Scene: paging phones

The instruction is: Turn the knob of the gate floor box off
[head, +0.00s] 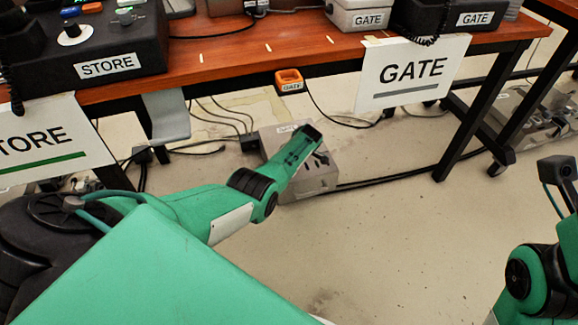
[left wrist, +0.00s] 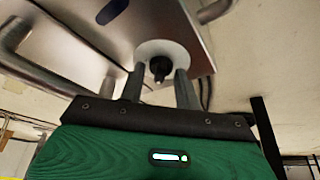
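The gate floor box (head: 318,180) is a grey metal box on the floor under the table, partly hidden by my left arm. My left gripper (head: 308,137) is over it in the head view. In the left wrist view the box (left wrist: 95,30) shows a black knob (left wrist: 160,67) on a white disc (left wrist: 147,48). The left gripper (left wrist: 158,76) is open, with one finger on each side of the knob and gaps visible between. I cannot tell the knob's setting. My right gripper (head: 558,172) is at the right edge of the head view, its fingers unclear.
A wooden table (head: 225,50) holds several boxes above. Metal handles (left wrist: 50,72) flank the floor box. Cables (head: 400,174) run along the floor; the floor in front is clear.

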